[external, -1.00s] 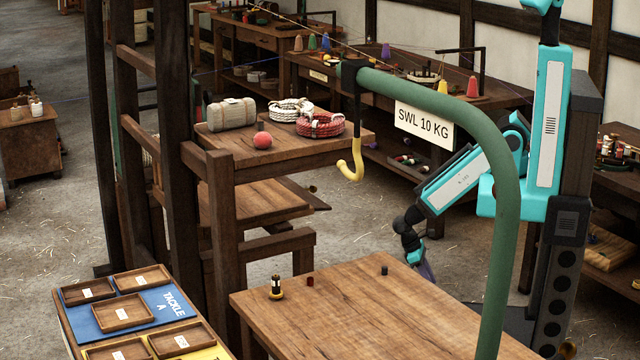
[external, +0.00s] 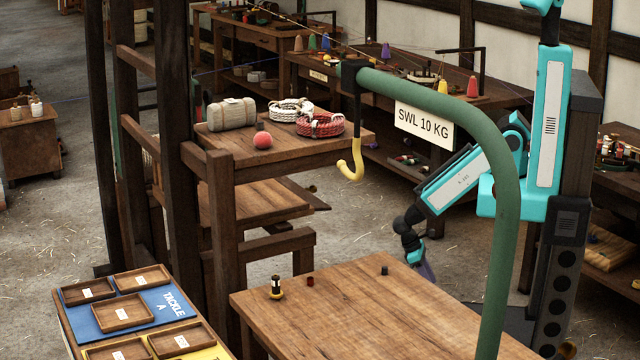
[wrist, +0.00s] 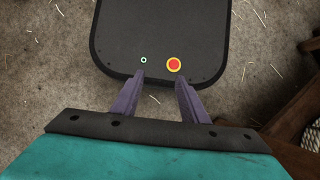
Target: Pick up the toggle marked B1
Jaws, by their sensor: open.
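My gripper (external: 427,271) hangs at the far edge of the wooden table in the external view, its lower end partly hidden by the tabletop. In the wrist view, its two purple fingers (wrist: 157,95) are apart with nothing between them.
A green crane post (external: 497,200) with a yellow hook (external: 352,162) arches over the table. A board with labelled trays (external: 122,314) is at lower left. A wooden stand (external: 290,150) holds rope coils and a red ball. The table's middle is clear.

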